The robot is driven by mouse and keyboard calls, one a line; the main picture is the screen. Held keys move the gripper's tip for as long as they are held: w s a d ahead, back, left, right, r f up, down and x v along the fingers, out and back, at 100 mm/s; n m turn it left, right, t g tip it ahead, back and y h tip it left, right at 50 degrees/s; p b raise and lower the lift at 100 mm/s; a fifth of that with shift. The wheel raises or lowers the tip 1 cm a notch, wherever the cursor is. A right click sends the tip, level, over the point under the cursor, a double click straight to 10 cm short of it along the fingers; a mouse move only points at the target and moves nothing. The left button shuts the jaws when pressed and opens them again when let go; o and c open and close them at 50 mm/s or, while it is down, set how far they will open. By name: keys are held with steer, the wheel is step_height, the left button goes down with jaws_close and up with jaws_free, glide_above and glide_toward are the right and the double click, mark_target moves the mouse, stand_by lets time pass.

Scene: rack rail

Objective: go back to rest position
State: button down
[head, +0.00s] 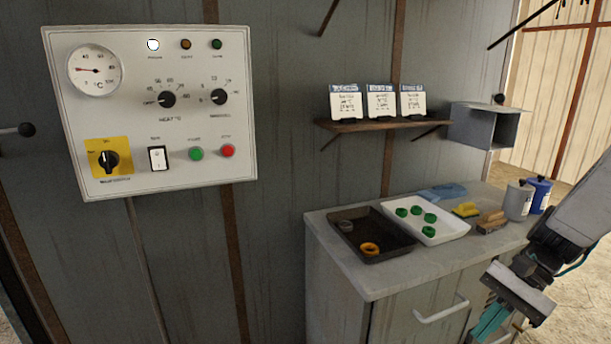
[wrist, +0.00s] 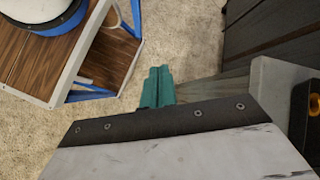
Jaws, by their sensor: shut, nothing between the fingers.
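My gripper (head: 491,322) hangs at the lower right in the head view, in front of the cabinet's right side and below its worktop. Its teal fingers point down and are shut with nothing between them. In the wrist view the shut teal fingers (wrist: 157,88) show over the speckled floor. My grey arm comes in from the right edge of the head view.
The worktop (head: 352,282) carries a black tray (head: 380,256), a white tray (head: 460,232) with several green rings, and cans (head: 519,200). A control panel (head: 130,190) hangs left. A wood-topped cart (wrist: 50,98) stands near the fingers in the wrist view.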

steer(key=s+a+r+n+t+h, duration=0.3)
steer(key=s+a+r+n+h, duration=0.4)
steer(key=s+a+r+n, duration=0.2)
step_height(320, 180, up, 3)
steer(key=shift+s+a+f+n+h, duration=0.15)
steer(key=shift+s+n+h, duration=0.35)
steer(key=shift+s, duration=0.45)
stand_by(0.6)
